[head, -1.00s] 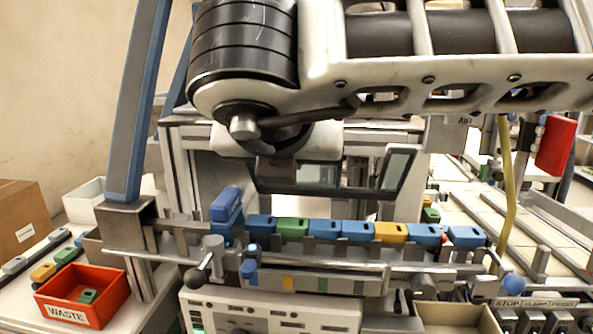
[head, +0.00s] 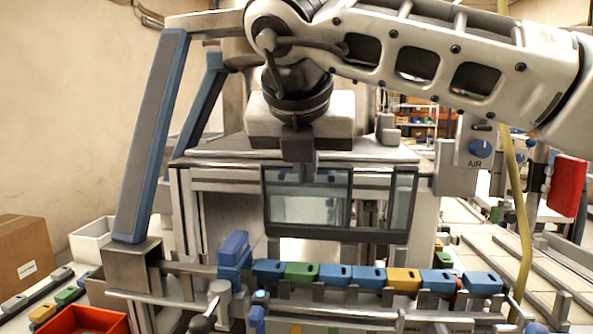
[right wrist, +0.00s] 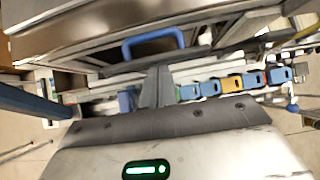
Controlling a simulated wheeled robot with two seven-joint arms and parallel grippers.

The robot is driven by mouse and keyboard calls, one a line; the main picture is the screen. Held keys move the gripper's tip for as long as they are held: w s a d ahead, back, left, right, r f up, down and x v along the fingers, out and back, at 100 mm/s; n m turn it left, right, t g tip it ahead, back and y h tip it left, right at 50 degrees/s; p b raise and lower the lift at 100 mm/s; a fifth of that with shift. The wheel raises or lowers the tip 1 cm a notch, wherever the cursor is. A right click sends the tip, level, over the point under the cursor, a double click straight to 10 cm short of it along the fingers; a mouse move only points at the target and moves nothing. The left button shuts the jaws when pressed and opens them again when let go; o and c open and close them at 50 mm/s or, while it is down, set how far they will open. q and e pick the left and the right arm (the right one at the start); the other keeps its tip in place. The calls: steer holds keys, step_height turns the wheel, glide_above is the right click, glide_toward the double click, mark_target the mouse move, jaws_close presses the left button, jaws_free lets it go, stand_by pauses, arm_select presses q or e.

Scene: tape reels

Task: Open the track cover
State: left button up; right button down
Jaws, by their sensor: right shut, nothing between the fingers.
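A dark-framed clear panel (head: 380,236), apparently the track cover, stands nearly upright behind and above the row of coloured reels (head: 330,275). My right gripper (head: 298,178) is shut and empty at the top edge of this panel in the head view, in front of its left part. In the right wrist view, the shut fingers (right wrist: 155,80) point at a blue handle (right wrist: 153,40) on a grey panel, just beyond the tips. Whether they touch it I cannot tell. My left gripper is not in view.
A blue-edged slanted post (head: 150,135) stands left of the panel. A blue AIR knob (head: 480,149) and a yellow hose (head: 515,190) are at the right. An orange bin (head: 88,318) and a cardboard box (head: 22,245) lie at the lower left.

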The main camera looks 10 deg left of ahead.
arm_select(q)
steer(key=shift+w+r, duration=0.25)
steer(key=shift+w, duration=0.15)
arm_select(e)
steer(key=shift+r, duration=0.1)
arm_select(q)
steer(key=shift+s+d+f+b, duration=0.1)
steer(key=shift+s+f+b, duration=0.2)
steer(key=shift+b, duration=0.3)
arm_select(e)
steer(key=v, duration=1.5)
steer(key=shift+s+r, duration=0.25)
steer(key=shift+s, duration=0.05)
